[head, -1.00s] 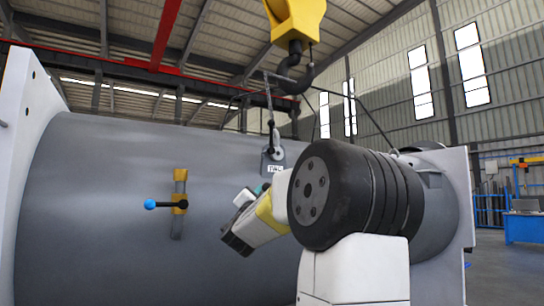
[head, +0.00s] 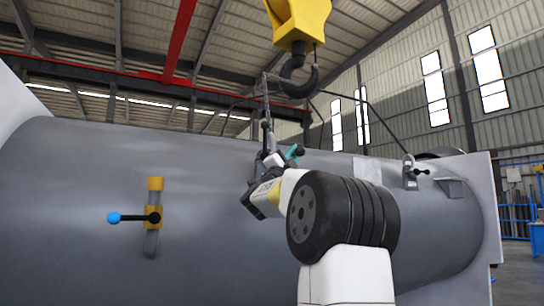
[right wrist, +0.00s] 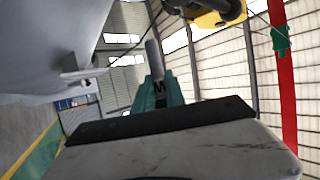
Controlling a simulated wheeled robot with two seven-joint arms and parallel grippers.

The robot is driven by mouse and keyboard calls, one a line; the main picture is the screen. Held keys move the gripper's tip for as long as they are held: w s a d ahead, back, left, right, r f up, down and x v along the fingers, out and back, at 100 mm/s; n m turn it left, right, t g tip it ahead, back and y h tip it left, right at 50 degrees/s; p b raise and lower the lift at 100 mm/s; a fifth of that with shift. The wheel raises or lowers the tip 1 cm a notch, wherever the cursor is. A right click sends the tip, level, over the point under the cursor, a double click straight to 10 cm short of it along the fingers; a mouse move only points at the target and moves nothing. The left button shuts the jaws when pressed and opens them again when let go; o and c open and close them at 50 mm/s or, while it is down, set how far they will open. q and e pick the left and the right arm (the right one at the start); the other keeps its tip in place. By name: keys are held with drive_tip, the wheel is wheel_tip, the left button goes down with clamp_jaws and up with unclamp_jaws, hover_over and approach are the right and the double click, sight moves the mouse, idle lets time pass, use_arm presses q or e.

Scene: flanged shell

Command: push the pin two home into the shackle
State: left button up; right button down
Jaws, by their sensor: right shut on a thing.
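My right gripper (head: 292,155), with teal fingers, is by the near shackle (head: 267,140) at the top of the grey shell (head: 80,190). A small dark end shows beside the fingers. In the right wrist view, my right gripper (right wrist: 160,92) is shut on a grey cylindrical pin (right wrist: 153,58) that sticks out beyond the fingertips. My wrist hides the lug below the near shackle, and I cannot tell whether the pin touches the shackle. A second shackle (head: 409,172) with a black-knobbed pin (head: 423,171) stands farther right. My left gripper is not in view.
A yellow hook block (head: 298,20) with a dark hook (head: 298,78) hangs above, with sling lines running down to the shackles. A blue-knobbed lever (head: 128,218) sits on a yellow clamp on the shell's side. A flange plate (head: 487,205) closes the right end.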

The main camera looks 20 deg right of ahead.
drive_tip(key=shift+w+a+f, duration=0.1)
drive_tip(key=shift+w, duration=0.45)
drive_tip(key=shift+w+a, duration=0.2)
drive_tip(key=shift+w, duration=2.1)
drive_tip(key=shift+w+a, duration=0.1)
drive_tip(key=shift+w, duration=1.05)
drive_tip(key=shift+w, duration=0.35)
drive_tip(key=shift+w, duration=0.3)
drive_tip(key=shift+w, duration=0.3)
drive_tip(key=shift+w+a, duration=0.1)
drive_tip(key=shift+w, duration=0.4)
drive_tip(key=shift+s, duration=0.15)
